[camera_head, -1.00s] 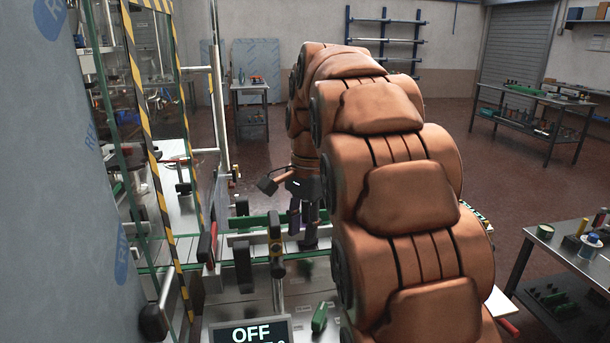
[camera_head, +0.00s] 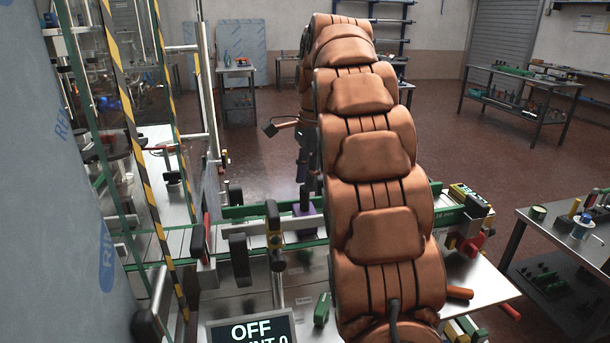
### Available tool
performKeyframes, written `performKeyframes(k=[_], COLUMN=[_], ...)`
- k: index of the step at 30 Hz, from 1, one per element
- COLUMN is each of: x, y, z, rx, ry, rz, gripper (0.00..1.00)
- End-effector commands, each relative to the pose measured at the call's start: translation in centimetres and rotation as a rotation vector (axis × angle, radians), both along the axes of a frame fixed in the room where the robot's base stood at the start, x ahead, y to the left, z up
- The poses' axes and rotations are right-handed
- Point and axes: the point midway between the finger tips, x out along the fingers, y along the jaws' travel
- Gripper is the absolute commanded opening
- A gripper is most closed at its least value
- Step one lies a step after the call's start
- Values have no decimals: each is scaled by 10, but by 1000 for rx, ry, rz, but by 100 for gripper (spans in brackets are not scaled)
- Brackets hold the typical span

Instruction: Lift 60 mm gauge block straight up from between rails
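A small purple block (camera_head: 304,209), which looks like the gauge block, shows at the green-edged rails (camera_head: 345,232) left of my arm. It is small and partly hidden, so I cannot tell whether it rests between the rails or is raised. My gripper (camera_head: 304,194) points down directly above it, with dark fingers close to or touching its top. The fingers are too small and dark to show whether they are open or shut on it. My large copper-coloured arm covers the rails to the right of the block.
Black-knobbed clamps or posts (camera_head: 273,228) stand in front of the rails. A display reading OFF (camera_head: 251,332) is at the front. A yellow-black striped frame (camera_head: 133,120) and a film-wrapped panel (camera_head: 62,190) border the left. A side table (camera_head: 518,262) stands at right.

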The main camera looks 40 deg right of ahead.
Motion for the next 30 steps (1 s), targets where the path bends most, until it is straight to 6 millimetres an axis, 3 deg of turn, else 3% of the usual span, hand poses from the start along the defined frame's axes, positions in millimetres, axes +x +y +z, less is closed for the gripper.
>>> performKeyframes(k=[1,18,30], x=[0,1,3], y=[0,9,9], z=[-11,-52,-57], rx=[0,3,0], ry=[1,5,-1], rz=[-1,6,5], gripper=[34,34,33])
